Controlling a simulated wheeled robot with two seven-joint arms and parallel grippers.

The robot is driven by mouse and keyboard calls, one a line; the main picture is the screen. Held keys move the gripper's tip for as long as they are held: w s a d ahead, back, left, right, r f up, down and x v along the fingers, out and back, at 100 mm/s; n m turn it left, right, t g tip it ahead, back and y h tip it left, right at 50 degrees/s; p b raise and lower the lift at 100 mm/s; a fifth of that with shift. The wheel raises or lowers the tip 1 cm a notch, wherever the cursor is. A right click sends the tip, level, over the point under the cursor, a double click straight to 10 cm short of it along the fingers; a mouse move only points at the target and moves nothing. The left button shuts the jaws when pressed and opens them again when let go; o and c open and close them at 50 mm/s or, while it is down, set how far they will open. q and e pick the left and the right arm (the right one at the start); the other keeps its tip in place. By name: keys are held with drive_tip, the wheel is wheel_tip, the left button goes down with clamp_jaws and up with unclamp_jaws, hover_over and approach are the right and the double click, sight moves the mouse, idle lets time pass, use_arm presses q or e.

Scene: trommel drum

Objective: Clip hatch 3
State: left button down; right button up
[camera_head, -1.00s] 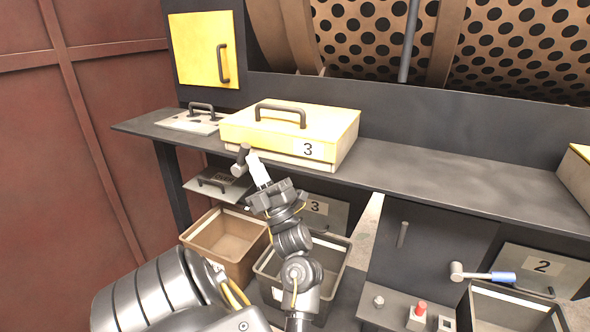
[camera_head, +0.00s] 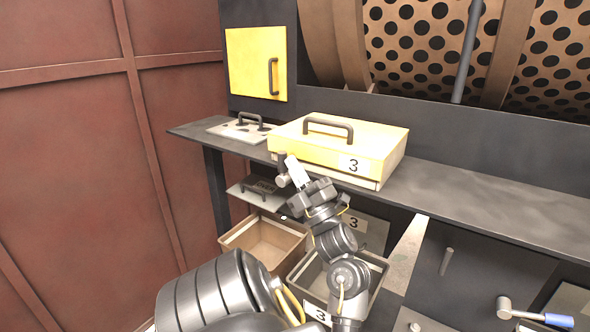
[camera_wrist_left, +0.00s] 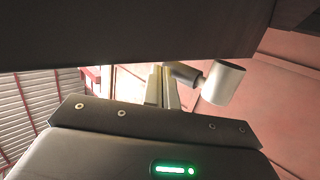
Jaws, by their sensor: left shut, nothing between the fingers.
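Hatch 3 is a yellow lidded box (camera_head: 345,140) with a dark handle and a "3" label on its front, lying closed-looking on the dark shelf. A small latch lever with a grey cylindrical end (camera_head: 282,178) is at the hatch's lower front left corner. The cylinder also shows in the left wrist view (camera_wrist_left: 224,82), just right of the fingers. My left gripper (camera_head: 292,163) is shut and empty, its tips close beside the lever below the hatch front. I cannot tell if they touch it. My right gripper is not in view.
A perforated plate with a handle (camera_head: 240,130) lies left of the hatch. Below the shelf (camera_head: 470,204) stand a brown bin (camera_head: 232,238) and a grey bin (camera_head: 376,268). A yellow door (camera_head: 250,62) and the perforated drum (camera_head: 420,45) are behind. The shelf's right part is clear.

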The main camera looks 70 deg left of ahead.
use_arm(q)
drive_tip(key=shift+f, duration=0.1)
drive_tip(key=shift+w+d+f+b, duration=0.1)
drive_tip(key=shift+d+f+b, duration=0.05)
drive_tip(key=shift+f+b, duration=0.2)
drive_tip(key=b+v, duration=0.4)
drive_tip(key=v, duration=0.2)
drive_tip(key=shift+d, duration=0.35)
drive_tip(key=shift+w+f, duration=0.1)
idle(0.3)
